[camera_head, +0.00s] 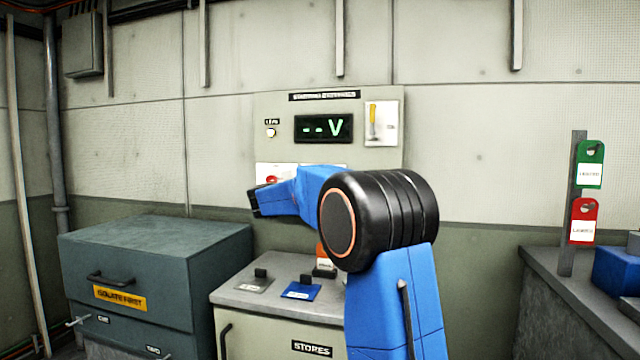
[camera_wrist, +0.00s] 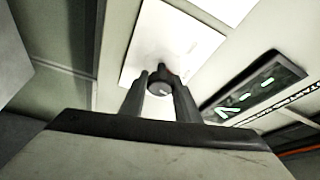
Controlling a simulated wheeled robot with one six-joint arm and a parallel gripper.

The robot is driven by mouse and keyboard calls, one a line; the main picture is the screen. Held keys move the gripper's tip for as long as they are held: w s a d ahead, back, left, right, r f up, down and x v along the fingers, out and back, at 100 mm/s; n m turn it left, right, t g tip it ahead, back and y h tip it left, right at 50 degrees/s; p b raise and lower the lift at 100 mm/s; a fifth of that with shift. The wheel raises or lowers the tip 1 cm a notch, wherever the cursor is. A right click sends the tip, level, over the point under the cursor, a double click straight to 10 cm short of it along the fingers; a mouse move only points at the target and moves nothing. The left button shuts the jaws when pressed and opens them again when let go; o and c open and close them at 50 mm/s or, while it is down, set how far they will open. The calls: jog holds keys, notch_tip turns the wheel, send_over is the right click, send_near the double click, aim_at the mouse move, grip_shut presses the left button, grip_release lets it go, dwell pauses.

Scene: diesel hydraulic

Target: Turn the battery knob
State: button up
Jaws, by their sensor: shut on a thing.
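The battery knob (camera_wrist: 159,84) is a small, round, dark grey knob with a pale mark on its face. It sits on a white plate (camera_wrist: 152,44) in the wrist view. My gripper (camera_wrist: 160,82) is shut on the knob, with one finger on each side. In the head view the plate (camera_head: 310,169) is on the wall panel below a dark display (camera_head: 323,128) reading "-- V". A red part shows on that plate, left of my arm. My arm hides much of the plate, and the fingertips are not clear there.
The wall panel (camera_head: 270,105) also has a yellow-handled switch (camera_head: 373,122) and a small lamp. A cabinet (camera_head: 255,310) labelled "STORES" stands below, with small items on top. A teal box (camera_head: 160,250) is at left. Green and red tags (camera_head: 583,222) hang at right.

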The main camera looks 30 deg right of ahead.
jog(key=m+y, duration=0.1)
jog(key=m, duration=0.3)
jog(key=shift+f+g, duration=0.1)
jog(key=shift+g, duration=0.3)
jog(key=shift+f+m+y, duration=0.1)
jog(key=shift+m+y, duration=1)
jog(key=shift+m, duration=0.7)
jog(key=o, duration=1)
jog(key=shift+o, duration=0.2)
jog(key=shift+a, duration=0.1)
jog(key=v, duration=1.7)
jog(key=shift+s, duration=0.15)
